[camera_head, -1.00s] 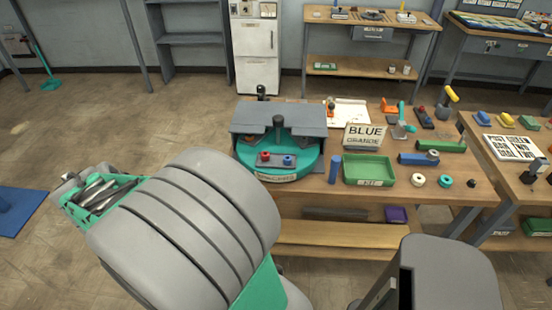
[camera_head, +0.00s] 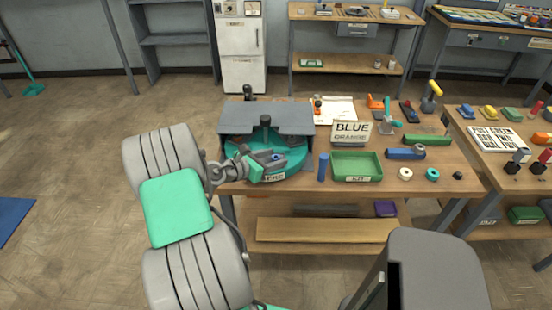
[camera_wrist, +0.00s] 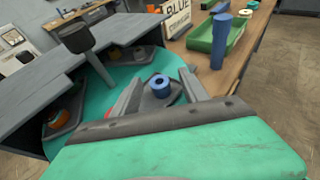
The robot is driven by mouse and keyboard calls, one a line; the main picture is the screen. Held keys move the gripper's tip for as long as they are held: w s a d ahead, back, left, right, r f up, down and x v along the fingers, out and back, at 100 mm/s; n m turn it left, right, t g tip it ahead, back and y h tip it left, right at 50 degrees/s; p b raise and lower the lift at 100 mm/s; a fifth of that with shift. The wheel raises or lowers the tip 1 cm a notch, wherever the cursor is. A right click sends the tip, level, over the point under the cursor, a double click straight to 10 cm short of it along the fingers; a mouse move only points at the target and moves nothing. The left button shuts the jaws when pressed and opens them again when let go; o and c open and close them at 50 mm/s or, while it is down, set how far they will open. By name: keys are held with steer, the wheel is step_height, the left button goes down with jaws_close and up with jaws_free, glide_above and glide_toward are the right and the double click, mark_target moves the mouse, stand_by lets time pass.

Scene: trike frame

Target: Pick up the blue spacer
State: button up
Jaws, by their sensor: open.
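The blue spacer (camera_wrist: 161,86) is a short ring with a dark hole, upright on a grey pad on the teal turntable (camera_wrist: 130,72). In the head view a bit of blue shows at the spacer's place (camera_head: 277,157), partly hidden by my gripper. My gripper (camera_wrist: 161,77) is open, its two grey fingers on either side of the spacer in the wrist view and apart from it. In the head view my gripper (camera_head: 268,163) is over the turntable's front. A sliver of red (camera_wrist: 108,114) shows beside the left finger, mostly hidden.
A grey cover (camera_head: 268,117) with a dark knobbed post (camera_head: 265,121) stands over the turntable's back. A tall blue cylinder (camera_head: 323,167) and a green tray (camera_head: 357,167) stand to the right.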

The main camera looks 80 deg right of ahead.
jaws_close()
stand_by(0.6)
